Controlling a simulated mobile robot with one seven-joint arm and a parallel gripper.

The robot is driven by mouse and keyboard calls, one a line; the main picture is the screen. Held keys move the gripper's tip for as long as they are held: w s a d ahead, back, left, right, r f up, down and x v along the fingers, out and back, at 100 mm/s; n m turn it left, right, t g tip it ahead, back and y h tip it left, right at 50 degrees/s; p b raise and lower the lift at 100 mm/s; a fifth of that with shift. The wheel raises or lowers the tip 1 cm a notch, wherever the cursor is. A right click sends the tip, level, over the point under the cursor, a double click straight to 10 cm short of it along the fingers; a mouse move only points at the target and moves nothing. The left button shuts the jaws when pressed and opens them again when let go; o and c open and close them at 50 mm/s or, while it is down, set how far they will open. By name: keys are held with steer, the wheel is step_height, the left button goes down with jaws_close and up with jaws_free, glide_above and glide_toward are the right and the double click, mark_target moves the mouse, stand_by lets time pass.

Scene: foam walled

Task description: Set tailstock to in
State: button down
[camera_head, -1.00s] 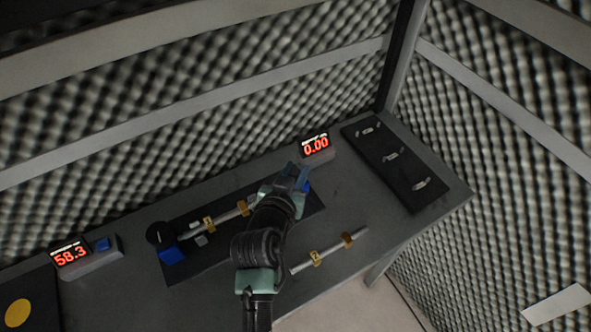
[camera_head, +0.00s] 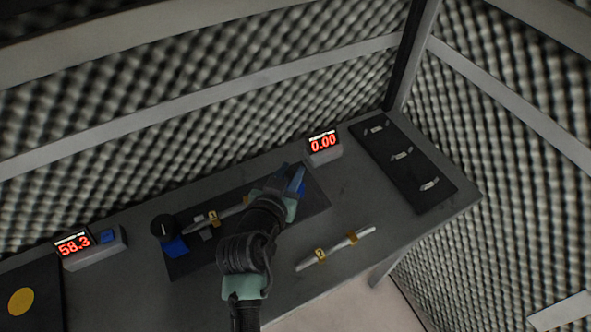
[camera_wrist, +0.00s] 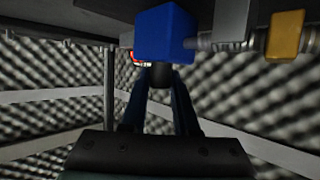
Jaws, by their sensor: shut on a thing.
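The tailstock is a blue block (camera_wrist: 166,35) with a black knob (camera_wrist: 160,76) below it in the wrist view. My gripper (camera_wrist: 160,88) has its fingers on either side of that knob and is shut on it. In the head view, my gripper (camera_head: 287,181) is at the right part of the dark fixture plate (camera_head: 316,201), with a bit of the blue block (camera_head: 301,188) showing beside it. A metal shaft meets the block's side in the wrist view, with a yellow collar (camera_wrist: 286,35) on it. My arm hides part of the fixture in the head view.
A blue block (camera_head: 175,248) with a black dial (camera_head: 163,228) stands at the fixture's left end. Displays read 58.3 (camera_head: 74,245) and 0.00 (camera_head: 323,143). A dark board (camera_head: 405,170) with several small metal pieces lies right.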

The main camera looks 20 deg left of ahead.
steer(key=c, duration=0.7)
jaws_free()
steer(key=shift+o, duration=0.2)
steer(key=v, duration=1.3)
steer(key=shift+b, duration=0.4)
steer(key=w+d+r+t+p, duration=0.1)
steer(key=w+d+r+t, duration=0.15)
steer(key=r, duration=0.65)
steer(key=w+d+r+m+t, duration=0.15)
steer(key=w+r, duration=0.25)
steer(key=r, duration=0.5)
steer(key=w+d+r+n+t+p, duration=0.1)
steer(key=w+d+r+t, duration=0.2)
steer(key=r, duration=0.6)
steer(key=s+d+r+t, duration=0.2)
steer(key=d+r, duration=0.1)
steer(key=r, duration=0.6)
steer(key=s+d+r+t+h+p, duration=0.1)
steer(key=s+d+r+t, duration=0.1)
steer(key=r, duration=0.6)
steer(key=s+d+r+t, duration=0.3)
steer(key=s+d+r, duration=0.1)
steer(key=r, duration=0.5)
steer(key=shift+d+r+m+h, duration=0.25)
steer(key=shift+r+m+h, duration=0.05)
steer(key=shift+m, duration=0.15)
